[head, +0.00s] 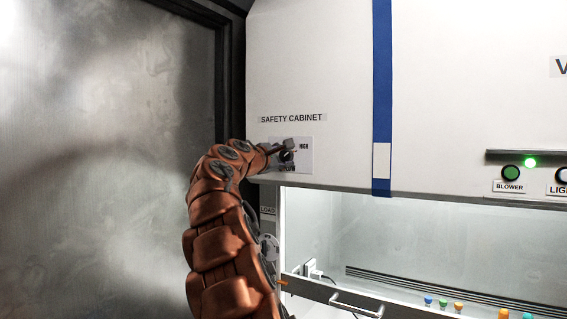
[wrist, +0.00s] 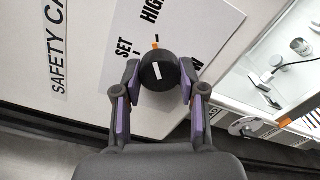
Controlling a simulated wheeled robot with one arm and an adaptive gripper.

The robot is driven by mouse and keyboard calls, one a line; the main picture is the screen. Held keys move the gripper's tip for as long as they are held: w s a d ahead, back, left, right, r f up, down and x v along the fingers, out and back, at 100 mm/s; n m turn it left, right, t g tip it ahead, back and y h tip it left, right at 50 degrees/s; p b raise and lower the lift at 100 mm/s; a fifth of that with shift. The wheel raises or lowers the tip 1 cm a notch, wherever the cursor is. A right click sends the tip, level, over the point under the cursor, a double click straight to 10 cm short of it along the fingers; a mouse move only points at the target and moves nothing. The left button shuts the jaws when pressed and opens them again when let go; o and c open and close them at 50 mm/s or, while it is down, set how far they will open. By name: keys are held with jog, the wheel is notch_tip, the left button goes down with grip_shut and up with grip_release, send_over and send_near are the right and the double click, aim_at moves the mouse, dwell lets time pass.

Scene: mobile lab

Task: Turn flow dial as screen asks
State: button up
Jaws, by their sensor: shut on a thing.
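The flow dial (wrist: 158,72) is a round black knob with a white mark, on a white plate (wrist: 203,25) of the safety cabinet. In the wrist view the plate reads HIGH and SET, and part of a word ending in W. An orange mark shows at the dial's edge near the SET tick. My gripper (wrist: 159,75) is shut on the dial, one purple-padded finger on each side. In the head view my gripper (head: 286,150) is at the plate below the SAFETY CABINET label, and the dial (head: 286,156) is partly hidden. No screen with a request is readable.
The cabinet's lit opening (head: 420,245) lies below the panel, with a handle (head: 356,305) at its lower edge. A green BLOWER button (head: 511,172) is at the right. A grey metal wall (head: 100,150) stands close on the left of my arm.

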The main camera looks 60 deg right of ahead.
jog(key=shift+f+m+b, duration=0.1)
jog(key=shift+m+b, duration=0.2)
jog(key=shift+m, duration=0.4)
jog(key=o, duration=1.1)
jog(key=shift+o, duration=0.2)
jog(key=shift+a, duration=0.1)
jog(key=a, duration=1.1)
jog(key=shift+s+a, duration=0.25)
jog(key=shift+a, duration=0.15)
